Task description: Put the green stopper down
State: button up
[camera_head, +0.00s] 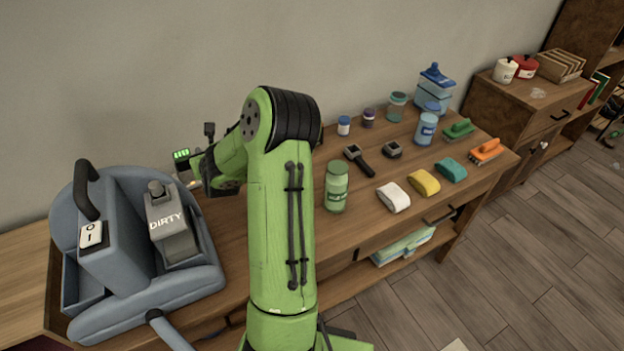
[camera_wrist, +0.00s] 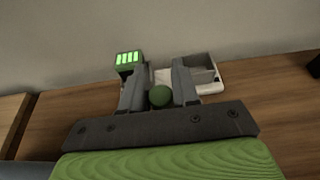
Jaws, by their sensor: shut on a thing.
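The green stopper (camera_wrist: 160,96) is a small round green piece between the two grey fingers of my gripper (camera_wrist: 159,88) in the wrist view. My gripper is shut on it. It is held over or close to the wooden bench top (camera_wrist: 85,105); I cannot tell whether it touches anything below. In the head view my arm hides the stopper and most of my gripper, which is at the back left of the bench, right of the blue-grey machine (camera_head: 150,300).
A small device with a lit green display (camera_wrist: 128,59) and a white-grey tray (camera_wrist: 212,72) stand just beyond my fingers. A green bottle (camera_head: 337,188), white (camera_head: 393,198) and yellow (camera_head: 424,183) pads, and several jars stand to the right. Bare wood shows in front of the bottle.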

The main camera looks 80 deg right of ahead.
jog(key=f+b, duration=0.2)
jog(key=f, duration=0.2)
jog(key=f+b, duration=0.3)
jog(key=f, duration=0.2)
jog(key=f+b, duration=0.2)
jog(key=f, duration=0.2)
jog(key=shift+w+d+f, duration=0.25)
jog(key=shift+f, duration=0.05)
jog(key=shift+r, duration=0.25)
jog(key=o, duration=1)
jog(key=shift+f, duration=0.15)
